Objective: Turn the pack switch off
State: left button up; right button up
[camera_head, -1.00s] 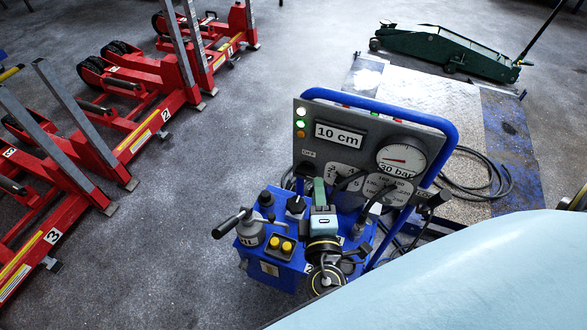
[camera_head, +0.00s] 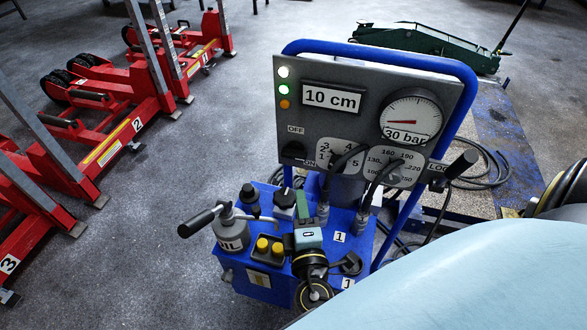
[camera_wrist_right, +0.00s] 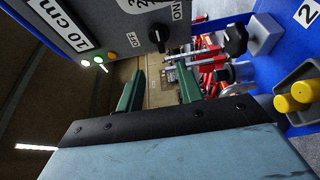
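The pack switch (camera_head: 293,150) is a black knob at the lower left of the grey panel (camera_head: 345,75), with OFF above it and ON to its lower right. It also shows in the right wrist view (camera_wrist_right: 160,36), beyond the fingers. I cannot tell clearly which mark it points to. My right gripper (camera_head: 302,203) is below the switch, in front of the panel and over the blue pack (camera_head: 255,285). Its green fingers are apart and empty in the wrist view (camera_wrist_right: 161,84), and do not touch the knob. My left gripper is not in view.
A grey oil can (camera_head: 231,232), yellow buttons (camera_head: 269,247) and black knobs (camera_head: 284,199) crowd the pack. Hoses (camera_head: 345,160) hang before the panel's dials. A blue tube frame (camera_head: 462,100) surrounds the panel. Red stands (camera_head: 110,140) are at left; the floor between is clear.

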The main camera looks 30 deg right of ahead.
aim_at(293, 158)
jog(key=x, duration=1.3)
jog(key=shift+w+d, duration=0.1)
jog(key=shift+c, duration=0.3)
grip_shut()
